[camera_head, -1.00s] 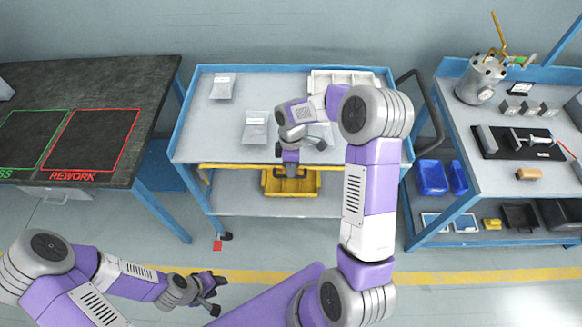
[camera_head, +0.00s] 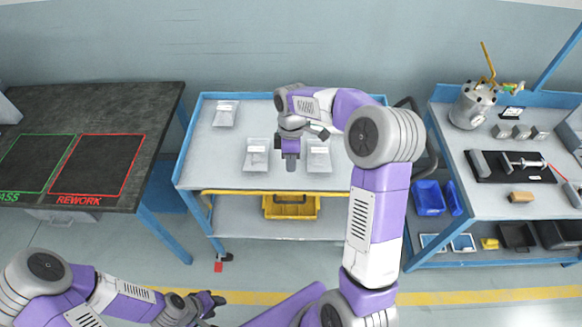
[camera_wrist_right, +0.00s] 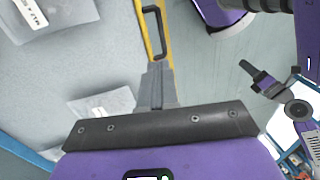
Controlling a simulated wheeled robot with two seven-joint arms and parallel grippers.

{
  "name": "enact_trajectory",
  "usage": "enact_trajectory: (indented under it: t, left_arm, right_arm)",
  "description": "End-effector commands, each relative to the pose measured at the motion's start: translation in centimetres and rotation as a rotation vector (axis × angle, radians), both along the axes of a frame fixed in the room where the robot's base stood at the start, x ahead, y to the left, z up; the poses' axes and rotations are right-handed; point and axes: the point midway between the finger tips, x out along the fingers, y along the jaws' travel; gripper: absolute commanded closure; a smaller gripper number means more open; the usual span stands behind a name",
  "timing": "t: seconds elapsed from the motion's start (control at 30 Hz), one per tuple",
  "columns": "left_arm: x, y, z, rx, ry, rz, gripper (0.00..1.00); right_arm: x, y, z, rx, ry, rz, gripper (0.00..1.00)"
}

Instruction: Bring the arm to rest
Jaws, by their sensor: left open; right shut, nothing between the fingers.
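My right arm reaches out over the blue-framed cart (camera_head: 230,180) in the head view. Its gripper (camera_head: 291,165) points down over the cart top, between two labelled clear bags. It is shut with nothing in it. In the right wrist view the shut fingers (camera_wrist_right: 158,85) show against the cart's grey top and yellow handle. My left gripper (camera_head: 215,302) is low at the bottom left of the head view, open and empty, away from the tables. It also shows at the right of the wrist view (camera_wrist_right: 260,82).
Labelled bags (camera_head: 226,114), (camera_head: 257,155) and (camera_head: 318,156) lie on the cart. A yellow bin (camera_head: 290,207) is on its lower shelf. A dark table with a REWORK zone (camera_head: 98,165) stands left. A bench with a metal canister (camera_head: 470,107) stands right. Floor in front is clear.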

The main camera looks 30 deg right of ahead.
Motion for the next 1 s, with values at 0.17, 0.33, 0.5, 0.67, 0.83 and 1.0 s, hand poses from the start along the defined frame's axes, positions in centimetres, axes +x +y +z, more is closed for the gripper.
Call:
enact_trajectory:
  t: [0.17, 0.33, 0.5, 0.67, 0.83, 1.0]
  left_arm:
    - [0.0, 0.0, 0.0, 0.0, 0.0, 0.0, 0.57]
    - [0.0, 0.0, 0.0, 0.0, 0.0, 0.0, 0.57]
    - [0.0, 0.0, 0.0, 0.0, 0.0, 0.0, 0.57]
    - [0.0, 0.0, -0.1, 0.0, 0.0, 0.0, 0.57]
    - [0.0, 0.0, -0.3, 0.0, 0.0, 0.0, 0.57]
    - [0.0, 0.0, -0.5, 0.0, 0.0, 0.0, 0.57]
  right_arm:
    - [0.0, 0.0, 0.0, 0.0, 0.0, 0.0, 1.0]
    - [0.0, 0.0, 0.0, 0.0, 0.0, 0.0, 1.0]
    - [0.0, 0.1, -0.3, 0.002, 0.0, -0.003, 1.0]
    - [-0.4, 2.4, -4.2, 0.034, 0.0, -0.077, 1.0]
    - [-2.7, 8.1, -12.7, 0.112, 0.011, -0.312, 1.0]
    - [-7.4, 13.3, -19.7, 0.168, 0.048, -0.621, 1.0]
